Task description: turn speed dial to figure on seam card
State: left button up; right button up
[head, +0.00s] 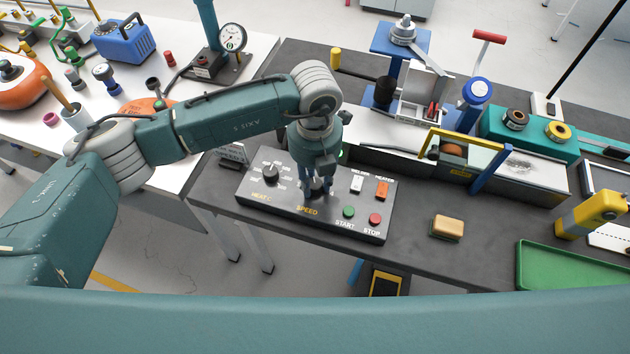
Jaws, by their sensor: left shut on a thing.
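The black control panel (279,208) lies on the dark bench, with a heat dial (270,172) at its left and the word SPEED printed near its middle. My left gripper (317,188) points down onto the panel above that word and is shut on the speed dial (318,196). The dial is mostly hidden by the fingers, so its pointer and most of its scale cannot be read. I cannot make out a seam card with a readable figure. My right gripper is not in view.
The panel also has two rocker switches, a green start button (348,211) and a red stop button (375,219). A wooden block (447,228), a green tray (570,268) and a yellow tool (590,214) are to the right. The seaming machine (460,165) stands behind.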

aim_at(315, 183)
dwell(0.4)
pick_arm(q)
jog(key=o, duration=1.2)
jog(key=shift+c, duration=0.2)
notch_tip(315, 183, up, 12)
